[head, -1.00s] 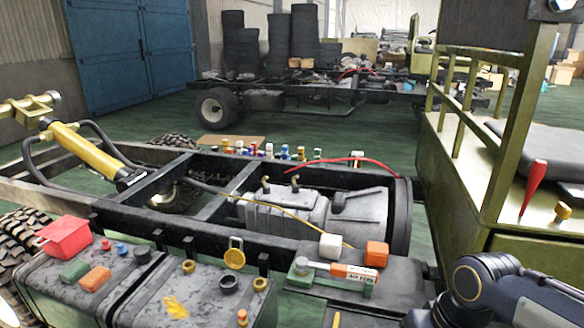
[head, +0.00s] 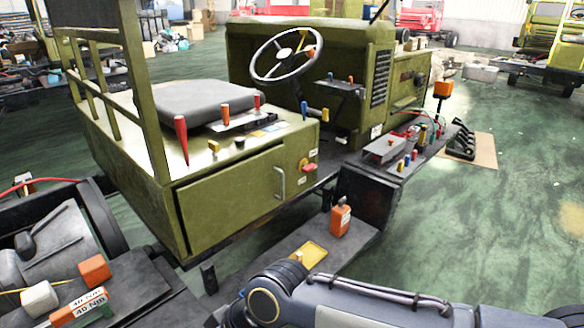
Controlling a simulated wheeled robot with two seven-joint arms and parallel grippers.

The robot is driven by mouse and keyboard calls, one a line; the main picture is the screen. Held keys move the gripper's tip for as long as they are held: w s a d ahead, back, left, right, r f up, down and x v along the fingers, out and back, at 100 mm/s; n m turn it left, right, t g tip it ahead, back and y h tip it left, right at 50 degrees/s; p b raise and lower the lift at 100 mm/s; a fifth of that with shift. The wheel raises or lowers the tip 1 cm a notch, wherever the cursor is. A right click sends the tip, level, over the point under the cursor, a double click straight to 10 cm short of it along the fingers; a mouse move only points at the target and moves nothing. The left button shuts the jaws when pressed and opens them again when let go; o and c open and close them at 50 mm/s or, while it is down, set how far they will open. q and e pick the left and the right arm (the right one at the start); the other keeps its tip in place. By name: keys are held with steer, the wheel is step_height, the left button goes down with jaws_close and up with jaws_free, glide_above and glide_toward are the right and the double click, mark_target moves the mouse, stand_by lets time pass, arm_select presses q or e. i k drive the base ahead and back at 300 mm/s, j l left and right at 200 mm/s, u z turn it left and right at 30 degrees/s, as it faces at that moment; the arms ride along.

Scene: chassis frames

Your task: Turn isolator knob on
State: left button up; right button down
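A small red knob (head: 309,168) sits at the right end of the olive cab's side panel (head: 228,200), low by the corner. It is small in the picture, and I cannot tell for certain that it is the isolator knob or how it is turned. A grey handle (head: 279,182) is on the panel to its left. My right arm crosses the bottom of the head view, below the panel and apart from it. Its gripper is out of view. My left arm and gripper are not in view.
A red lever (head: 181,138) and several small levers stand beside the grey seat (head: 190,100). An orange bottle (head: 340,218) stands on a low grey step. A dark box (head: 368,190) with tools lies right of the cab. Green floor (head: 450,240) is clear at right.

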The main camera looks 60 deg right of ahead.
mark_target(305, 169)
steer(key=z, duration=2.2)
steer(key=i+l+u, duration=0.3)
steer(key=i+l, duration=0.15)
steer(key=i+l+u, duration=0.2)
steer(key=l, duration=0.25)
steer(key=i+l+u, duration=0.3)
steer(key=l, duration=0.45)
steer(key=i+l+u, duration=0.15)
steer(key=l, duration=0.25)
steer(key=i+l+u, duration=0.15)
steer(key=l, duration=0.25)
steer(key=i, duration=0.1)
